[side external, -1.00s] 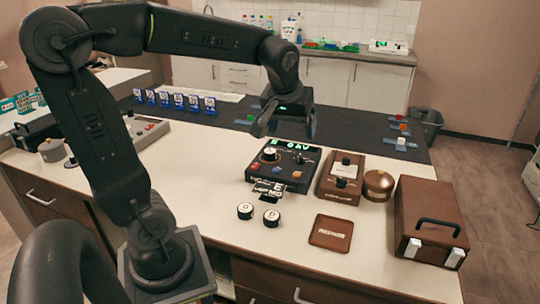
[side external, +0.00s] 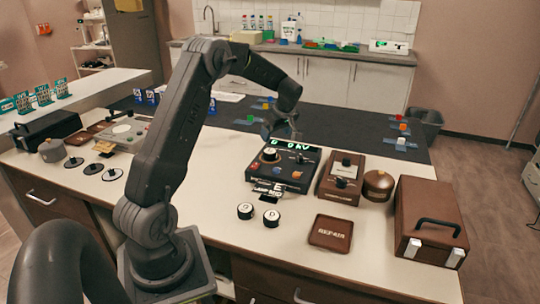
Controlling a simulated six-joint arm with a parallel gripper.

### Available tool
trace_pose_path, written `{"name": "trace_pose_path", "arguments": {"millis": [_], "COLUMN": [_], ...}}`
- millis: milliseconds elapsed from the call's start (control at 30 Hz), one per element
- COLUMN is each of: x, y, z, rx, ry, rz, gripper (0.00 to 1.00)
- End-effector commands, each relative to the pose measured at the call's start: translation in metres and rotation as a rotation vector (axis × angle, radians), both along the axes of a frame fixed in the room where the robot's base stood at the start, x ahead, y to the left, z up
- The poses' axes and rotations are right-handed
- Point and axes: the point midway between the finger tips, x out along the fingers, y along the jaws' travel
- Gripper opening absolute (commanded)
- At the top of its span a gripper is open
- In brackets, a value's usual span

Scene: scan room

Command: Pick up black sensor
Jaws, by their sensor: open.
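My gripper (side external: 281,134) is open and empty. It hangs just above the back edge of a black control box (side external: 284,168) with a green display and several knobs; I cannot tell whether it touches. No single thing is plainly the black sensor. Two small black round pieces with white tops, one (side external: 245,211) and another (side external: 271,218), stand in front of the box. Several flat black discs with small knobs (side external: 93,168) lie on the white table at the left.
Right of the black box stand a brown box (side external: 341,178), a round brown pot (side external: 378,184) and a brown case with a handle (side external: 431,223). A long black case (side external: 46,130) is at left. The white table (side external: 205,170) is partly clear.

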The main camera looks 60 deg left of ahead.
Motion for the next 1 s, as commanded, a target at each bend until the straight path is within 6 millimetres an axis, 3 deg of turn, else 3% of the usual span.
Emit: {"name": "trace_pose_path", "arguments": {"millis": [100, 467, 733, 1000], "x": [-0.002, -0.004, -0.007, -0.007], "y": [0.007, 0.016, 0.027, 0.029], "z": [-0.02, -0.043, -0.079, -0.083], "rx": [-0.002, -0.001, -0.001, 0.0], "ry": [0.003, 0.001, 0.001, -0.001], "rz": [-0.001, -0.003, -0.002, -0.003], "gripper": [0.82, 0.82, 0.82, 0.81]}}
